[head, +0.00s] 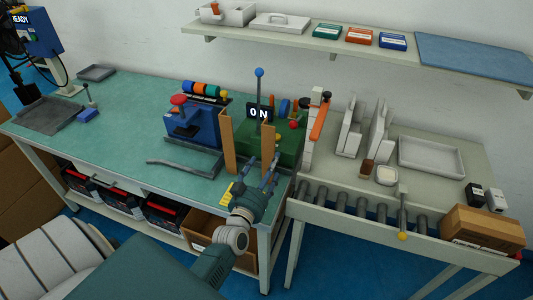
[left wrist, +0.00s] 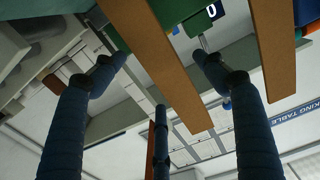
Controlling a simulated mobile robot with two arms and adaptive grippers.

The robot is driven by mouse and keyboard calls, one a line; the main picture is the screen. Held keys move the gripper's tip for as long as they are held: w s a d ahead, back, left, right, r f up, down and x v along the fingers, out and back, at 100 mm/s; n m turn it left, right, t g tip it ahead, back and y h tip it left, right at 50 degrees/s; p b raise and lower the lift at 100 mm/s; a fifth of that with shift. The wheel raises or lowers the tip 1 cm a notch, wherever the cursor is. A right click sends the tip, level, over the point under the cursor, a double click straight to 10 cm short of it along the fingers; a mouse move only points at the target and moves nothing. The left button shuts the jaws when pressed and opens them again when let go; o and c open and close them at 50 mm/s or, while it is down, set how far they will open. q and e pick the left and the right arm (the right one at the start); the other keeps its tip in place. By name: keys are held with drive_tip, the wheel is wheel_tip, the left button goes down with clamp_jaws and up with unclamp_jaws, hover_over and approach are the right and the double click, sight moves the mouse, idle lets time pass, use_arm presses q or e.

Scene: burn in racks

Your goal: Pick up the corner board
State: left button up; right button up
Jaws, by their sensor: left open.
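Two narrow brown upright boards stand on the green workbench in the head view, a left one (head: 228,143) and a right one (head: 267,165); I cannot tell which is the corner board. My left gripper (head: 264,170) is open and empty beside the right board, low at the bench's front right. In the left wrist view, one brown board (left wrist: 168,68) runs between the spread blue fingers, with no finger visibly closed on it. The other board (left wrist: 272,45) shows farther right. My right gripper is out of view.
A blue machine with a red knob (head: 190,128) stands left of the boards, and a green machine (head: 290,150) stands close behind them. A grey bent bar (head: 183,166) lies on the bench. A roller table (head: 350,198) with a cardboard box (head: 482,229) is at right.

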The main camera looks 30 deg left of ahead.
sight(271, 160)
use_arm(q)
drive_tip(key=x, duration=0.3)
drive_tip(key=shift+w, duration=0.25)
drive_tip(key=shift+s, duration=0.1)
drive_tip(key=shift+c, duration=0.5)
drive_tip(key=c, duration=1.2)
drive_tip(key=shift+r, duration=0.15)
